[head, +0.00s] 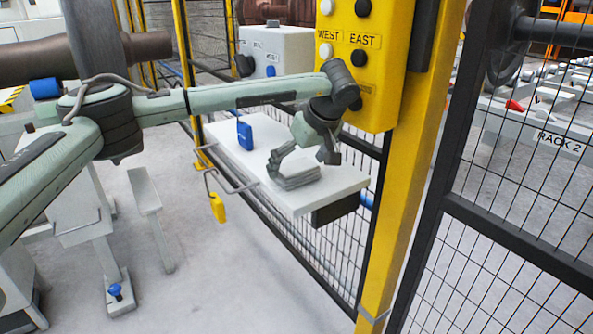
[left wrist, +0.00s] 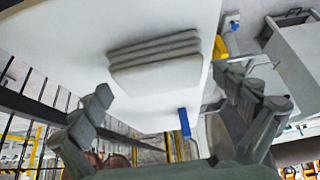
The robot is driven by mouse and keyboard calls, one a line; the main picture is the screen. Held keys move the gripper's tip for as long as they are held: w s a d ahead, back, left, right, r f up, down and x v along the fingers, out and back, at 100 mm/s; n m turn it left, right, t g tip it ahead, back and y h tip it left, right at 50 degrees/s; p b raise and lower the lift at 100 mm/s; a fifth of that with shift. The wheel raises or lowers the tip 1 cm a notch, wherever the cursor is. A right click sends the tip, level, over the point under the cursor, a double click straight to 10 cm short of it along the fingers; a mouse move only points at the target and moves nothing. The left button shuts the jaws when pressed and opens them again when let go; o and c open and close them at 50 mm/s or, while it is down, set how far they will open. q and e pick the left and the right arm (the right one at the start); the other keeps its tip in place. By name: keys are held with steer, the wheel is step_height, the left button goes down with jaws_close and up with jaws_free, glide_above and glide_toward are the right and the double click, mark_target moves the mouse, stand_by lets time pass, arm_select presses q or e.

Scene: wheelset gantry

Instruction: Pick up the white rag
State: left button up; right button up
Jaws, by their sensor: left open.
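The white rag (head: 297,180) is a folded, layered light-grey pad lying flat on the white shelf (head: 222,143). The rag also shows in the left wrist view (left wrist: 155,75), at the top middle. My left gripper (head: 302,162) is open, just above the rag, with its fingers pointing down. In the left wrist view, the fingers (left wrist: 168,88) are spread wide on either side of the rag, with nothing between them. I cannot tell whether a fingertip touches the rag or shelf. My right gripper is not in view.
A blue padlock-like tag (head: 245,135) stands on the shelf behind the rag. A yellow padlock (head: 218,208) hangs at the shelf's left edge. The yellow button box (head: 372,95) stands close beside my left wrist. Black mesh fencing (head: 480,180) runs along the right.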

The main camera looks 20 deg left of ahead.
mark_target(292, 166)
arm_select(q)
steer(key=shift+w+a+f, duration=0.1)
steer(key=shift+a+f, duration=0.05)
steer(key=shift+f, duration=0.15)
steer(key=shift+c, duration=0.2)
steer(key=c, duration=1.1)
steer(key=shift+r, duration=0.55)
steer(key=r, duration=0.3)
steer(key=shift+s+a+r+b, duration=0.3)
steer(key=shift+a+b, duration=0.1)
steer(key=s+a+r, duration=0.3)
steer(key=s+a+r+b, duration=0.1)
steer(key=s+a+r, duration=0.2)
steer(key=s+a, duration=0.1)
steer(key=shift+s+a+r, duration=0.2)
steer(key=shift+s, duration=0.1)
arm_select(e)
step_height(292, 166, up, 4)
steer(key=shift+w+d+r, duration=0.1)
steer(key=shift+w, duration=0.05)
